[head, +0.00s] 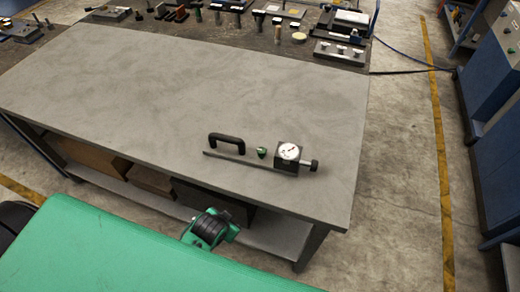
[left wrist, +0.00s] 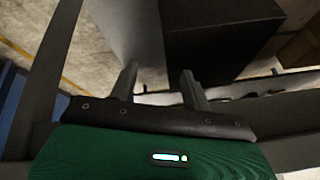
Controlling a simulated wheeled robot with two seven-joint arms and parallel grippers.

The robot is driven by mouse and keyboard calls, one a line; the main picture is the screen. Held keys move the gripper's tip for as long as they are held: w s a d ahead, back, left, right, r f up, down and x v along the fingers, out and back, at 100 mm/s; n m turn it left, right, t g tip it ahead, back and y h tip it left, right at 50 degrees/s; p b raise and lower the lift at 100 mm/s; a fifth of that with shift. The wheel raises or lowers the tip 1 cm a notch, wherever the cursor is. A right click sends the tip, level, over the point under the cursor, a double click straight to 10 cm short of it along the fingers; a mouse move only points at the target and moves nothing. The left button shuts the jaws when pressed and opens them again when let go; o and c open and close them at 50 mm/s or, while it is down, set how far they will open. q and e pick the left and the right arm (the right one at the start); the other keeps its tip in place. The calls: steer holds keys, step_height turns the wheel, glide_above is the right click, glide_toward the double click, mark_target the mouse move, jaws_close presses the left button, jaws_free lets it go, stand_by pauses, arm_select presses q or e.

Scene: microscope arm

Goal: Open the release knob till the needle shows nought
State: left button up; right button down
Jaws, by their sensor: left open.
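A dark bar-shaped fixture (head: 240,160) lies near the front right of the grey bench. It carries a black arched handle (head: 227,139) at its left and a small green piece (head: 262,153) in the middle. A block at its right end bears a round white dial (head: 289,151). A black knob (head: 314,165) sticks out to the right of the block. The needle's reading is too small to tell. My left gripper (left wrist: 158,76) shows in the left wrist view with its two fingers apart and nothing between them, away from the fixture. My right gripper is not in view.
The grey bench top (head: 180,95) is bare around the fixture. Tools and a metal plate with pegs (head: 338,52) stand on a dark surface at the back. Boxes (head: 85,155) sit on the shelf below. A blue cabinet (head: 490,110) stands at the right.

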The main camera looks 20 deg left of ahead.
arm_select(q)
step_height(320, 180, up, 14)
steer(key=w+t, duration=0.1)
steer(key=t, duration=0.1)
steer(key=w+d+r+m+t+h, duration=0.2)
steer(key=w+d+r+m+t, duration=0.3)
steer(key=w+r, duration=0.35)
steer(key=w+d+r+m+t+h, duration=0.2)
steer(key=w+d+r+m+t, duration=0.3)
steer(key=w+r, duration=0.4)
steer(key=s+d+r+m+h, duration=0.2)
steer(key=d+r+m+h, duration=0.7)
steer(key=r+m+h, duration=0.4)
steer(key=s+d+m+g+h, duration=0.2)
steer(key=d+m+g, duration=0.3)
steer(key=m, duration=0.4)
steer(key=s+d+m+g+h, duration=0.2)
steer(key=s+d+m+g, duration=0.1)
steer(key=m+g, duration=0.5)
steer(key=m+g+y, duration=0.5)
steer(key=m+y, duration=1.4)
steer(key=y, duration=0.2)
glide_toward(262, 150)
steer(key=f+p, duration=0.2)
steer(key=f, duration=0.2)
steer(key=f+p, duration=0.3)
steer(key=f, duration=0.1)
steer(key=shift+s+a, duration=0.1)
steer(key=shift+s, duration=0.1)
steer(key=shift+f, duration=0.35)
